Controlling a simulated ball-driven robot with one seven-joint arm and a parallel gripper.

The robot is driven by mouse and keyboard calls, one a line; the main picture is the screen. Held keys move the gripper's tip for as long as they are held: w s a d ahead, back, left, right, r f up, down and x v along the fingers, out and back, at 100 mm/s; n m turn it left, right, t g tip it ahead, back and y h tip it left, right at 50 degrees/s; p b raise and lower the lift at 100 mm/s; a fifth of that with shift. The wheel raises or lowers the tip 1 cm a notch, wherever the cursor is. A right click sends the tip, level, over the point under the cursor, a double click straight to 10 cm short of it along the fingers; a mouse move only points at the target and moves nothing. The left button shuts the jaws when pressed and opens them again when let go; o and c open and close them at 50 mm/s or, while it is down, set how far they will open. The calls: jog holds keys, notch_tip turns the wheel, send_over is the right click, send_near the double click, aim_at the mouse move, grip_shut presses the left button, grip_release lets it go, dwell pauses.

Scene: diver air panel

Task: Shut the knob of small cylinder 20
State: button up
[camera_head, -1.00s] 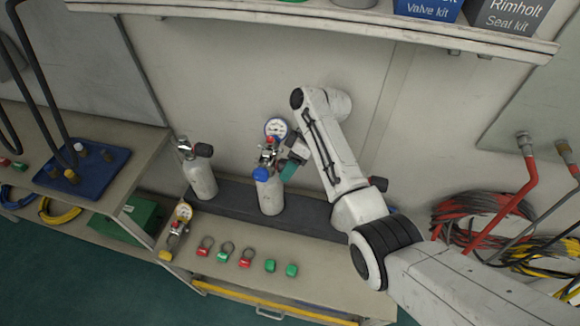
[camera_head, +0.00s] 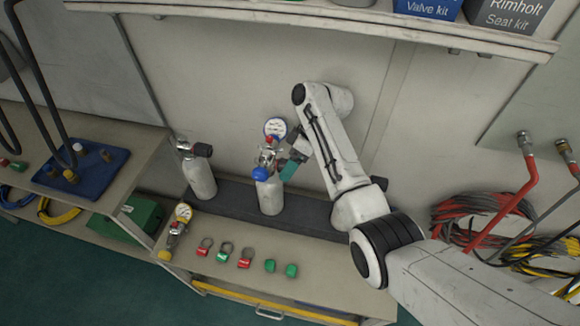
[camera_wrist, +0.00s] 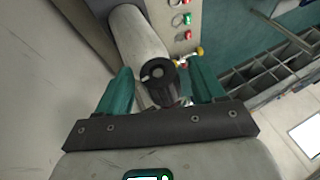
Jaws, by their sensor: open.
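The middle small cylinder (camera_head: 270,196) stands upright on the dark strip of the bench, with a gauge (camera_head: 275,127) and a blue cap at its top. I cannot read any number on it. In the wrist view its pale body (camera_wrist: 138,35) and its round black knob (camera_wrist: 158,73) are close in front of me. My gripper (camera_wrist: 160,77) is open, with one teal finger on each side of the knob. I cannot tell whether they touch it. In the head view my gripper (camera_head: 291,166) is at the right of this cylinder's top, hiding the knob.
Another small cylinder (camera_head: 201,180) with a black knob stands to the left. A black knob (camera_head: 379,184) shows just right of my arm. A small gauge fitting (camera_head: 182,215) and several red and green tags lie along the bench front. Hoses (camera_head: 475,215) hang at the right.

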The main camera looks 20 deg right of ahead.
jog(key=b+v, duration=0.1)
jog(key=v, duration=0.5)
jog(key=shift+r, duration=0.2)
jog(key=shift+d, duration=0.15)
